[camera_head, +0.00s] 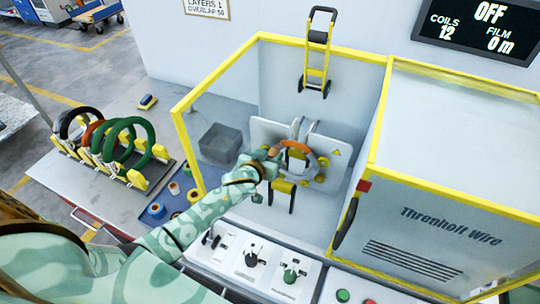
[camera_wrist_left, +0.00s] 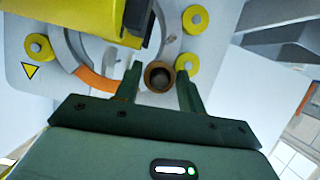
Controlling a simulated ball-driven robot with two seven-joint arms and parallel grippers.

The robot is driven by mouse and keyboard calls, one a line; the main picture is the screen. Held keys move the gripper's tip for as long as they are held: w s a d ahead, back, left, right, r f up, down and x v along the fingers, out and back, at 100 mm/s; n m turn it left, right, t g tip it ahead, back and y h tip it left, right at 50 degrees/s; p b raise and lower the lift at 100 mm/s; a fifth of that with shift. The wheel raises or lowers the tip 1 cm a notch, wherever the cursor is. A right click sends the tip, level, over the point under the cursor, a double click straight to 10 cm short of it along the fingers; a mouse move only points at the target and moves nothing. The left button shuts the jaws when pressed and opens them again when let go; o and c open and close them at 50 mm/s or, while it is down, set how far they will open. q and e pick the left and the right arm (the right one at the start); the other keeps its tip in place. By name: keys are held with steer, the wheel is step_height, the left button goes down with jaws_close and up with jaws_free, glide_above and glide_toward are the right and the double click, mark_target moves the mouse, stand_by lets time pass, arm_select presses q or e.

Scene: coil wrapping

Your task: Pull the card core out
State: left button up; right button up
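The card core (camera_wrist_left: 147,79) is a small brown ring with a dark hole, seen end-on in the left wrist view. It also shows as a small brown-orange piece in the head view (camera_head: 275,152). My left gripper (camera_wrist_left: 160,76) is open, with one finger on each side of the core and narrow gaps showing. In the head view my left gripper (camera_head: 268,160) reaches into the yellow-framed machine, just left of the orange coil (camera_head: 320,161). The coil stands upright at the machine's pale plate (camera_head: 262,130). My right gripper is not in view.
Yellow rollers (camera_wrist_left: 195,19) and a yellow part (camera_wrist_left: 88,22) crowd the left gripper. A grey bin (camera_head: 221,143) stands left inside the frame. A blue tray (camera_head: 157,215) holds several rolls, beside a rack of coils (camera_head: 150,143). Control panels (camera_head: 255,262) line the front.

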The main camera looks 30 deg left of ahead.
arm_select(q)
jaws_close()
steer(key=s+p, duration=0.2)
steer(key=s, duration=0.5)
steer(key=shift+d+p, duration=0.2)
steer(key=shift+p, duration=0.2)
stand_by(0.6)
